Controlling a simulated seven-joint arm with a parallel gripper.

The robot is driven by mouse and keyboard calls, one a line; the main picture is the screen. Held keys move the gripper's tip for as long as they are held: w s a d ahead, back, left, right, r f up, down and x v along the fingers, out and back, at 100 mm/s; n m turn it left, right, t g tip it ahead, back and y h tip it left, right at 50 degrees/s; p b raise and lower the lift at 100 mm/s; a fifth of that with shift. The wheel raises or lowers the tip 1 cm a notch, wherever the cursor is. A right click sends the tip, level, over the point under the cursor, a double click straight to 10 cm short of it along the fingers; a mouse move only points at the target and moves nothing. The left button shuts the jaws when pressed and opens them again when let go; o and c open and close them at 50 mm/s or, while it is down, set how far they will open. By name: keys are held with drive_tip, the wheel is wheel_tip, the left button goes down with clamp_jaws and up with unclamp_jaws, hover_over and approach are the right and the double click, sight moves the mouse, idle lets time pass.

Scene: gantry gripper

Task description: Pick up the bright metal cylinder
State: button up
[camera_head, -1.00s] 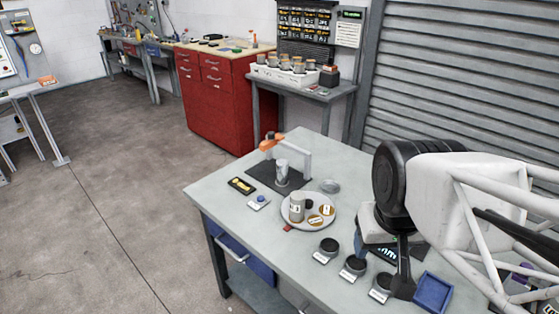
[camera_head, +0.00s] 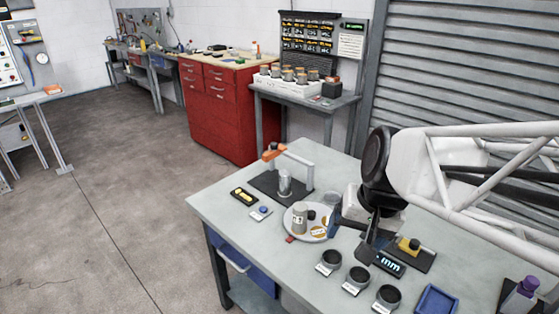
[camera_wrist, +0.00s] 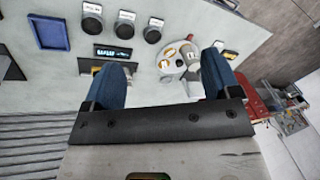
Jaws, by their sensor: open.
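The bright metal cylinder (camera_head: 285,184) stands upright on a dark mat (camera_head: 268,189) below a small grey gantry (camera_head: 299,160) with an orange part, at the far left of the table in the head view. I cannot make it out in the wrist view, where my right-hand finger covers part of that side. My gripper (camera_head: 352,232) is open and empty, to the right of the round plate and clear of the cylinder. In the wrist view my gripper (camera_wrist: 164,72) shows two blue fingers spread wide with nothing between them.
A round plate (camera_head: 292,229) holds a duller upright cylinder (camera_head: 300,219) and gold discs, between my gripper and the gantry. Dark cups (camera_head: 331,260) line the front edge. A display (camera_head: 388,262), yellow-topped device (camera_head: 409,245) and blue tray (camera_head: 437,300) lie right.

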drive_tip(key=w+a+f+m+y, duration=0.1)
drive_tip(key=w+a+m+y, duration=0.15)
drive_tip(key=w, duration=0.45)
drive_tip(key=w+a+f+m+y, duration=0.1)
drive_tip(key=w+a+m+y, duration=0.15)
drive_tip(key=w, duration=0.45)
drive_tip(key=m+t+y, duration=0.3)
drive_tip(key=m+y, duration=0.1)
drive_tip(key=m, duration=0.7)
approach(290, 179)
drive_tip(key=s+a+r, duration=0.7)
drive_tip(key=s, duration=0.3)
drive_tip(key=w+d+f+m+t, duration=0.1)
drive_tip(key=w+f+m, duration=0.1)
drive_tip(key=w+f, duration=0.1)
drive_tip(key=w+d+f+m+t, duration=0.1)
drive_tip(key=w+f+m, duration=0.1)
drive_tip(key=w+f, duration=0.1)
drive_tip(key=w+d+f+m+t, duration=0.1)
drive_tip(key=w+f+m, duration=0.2)
drive_tip(key=w, duration=0.2)
drive_tip(key=shift+f+t, duration=0.3)
drive_tip(key=shift+f, duration=0.1)
drive_tip(key=shift+a, duration=0.1)
drive_tip(key=shift+x, duration=1.25)
drive_tip(key=shift+a+f, duration=0.1)
drive_tip(key=shift+f, duration=0.1)
drive_tip(key=shift+x, duration=2.45)
drive_tip(key=shift+s+f, duration=0.1)
drive_tip(key=shift+f, duration=0.05)
